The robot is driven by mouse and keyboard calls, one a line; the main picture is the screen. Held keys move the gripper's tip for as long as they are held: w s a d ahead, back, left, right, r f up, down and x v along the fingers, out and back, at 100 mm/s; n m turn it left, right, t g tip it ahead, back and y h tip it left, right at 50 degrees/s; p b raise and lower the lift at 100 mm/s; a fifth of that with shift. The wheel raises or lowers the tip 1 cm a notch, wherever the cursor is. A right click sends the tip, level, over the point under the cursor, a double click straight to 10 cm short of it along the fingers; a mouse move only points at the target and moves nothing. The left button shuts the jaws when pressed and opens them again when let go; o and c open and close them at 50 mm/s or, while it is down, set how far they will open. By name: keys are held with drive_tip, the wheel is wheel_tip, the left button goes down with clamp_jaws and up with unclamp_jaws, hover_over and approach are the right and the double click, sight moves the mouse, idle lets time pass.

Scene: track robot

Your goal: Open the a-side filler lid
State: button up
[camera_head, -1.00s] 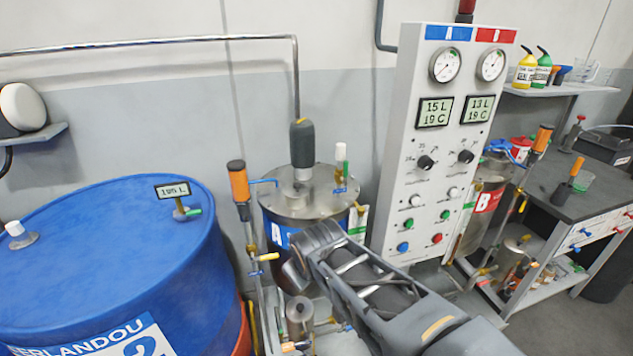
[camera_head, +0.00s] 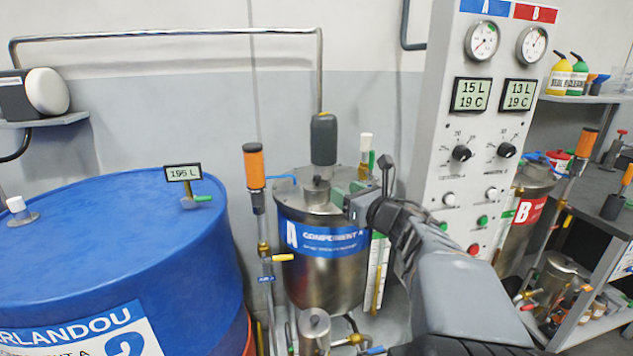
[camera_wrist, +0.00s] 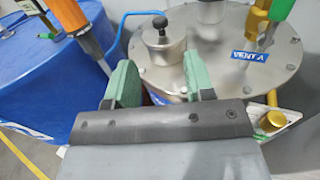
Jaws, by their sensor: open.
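The A tank (camera_head: 320,262) is a steel cylinder with a blue "A COMPONENT" band. On its flat top, the filler lid (camera_head: 317,192) is a small steel cap with a dark knob. In the wrist view the filler lid (camera_wrist: 164,52) stands upright and looks closed, its black knob (camera_wrist: 160,22) on top. My gripper (camera_head: 345,196) is at the right front of the lid, above the tank's near rim. In the wrist view my gripper (camera_wrist: 158,82) is open, with green finger pads apart and nothing between them. The lid lies just beyond the fingertips, roughly between them.
The control panel (camera_head: 445,130) rises at right.

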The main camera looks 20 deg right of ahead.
sight(319, 178)
drive_tip(key=w, duration=0.4)
drive_tip(key=w+a, duration=0.1)
drive_tip(key=w, duration=0.3)
drive_tip(key=w+a+p, duration=0.1)
drive_tip(key=w, duration=0.3)
drive_tip(key=shift+a, duration=0.2)
drive_tip(key=shift+s, duration=0.1)
clamp_jaws()
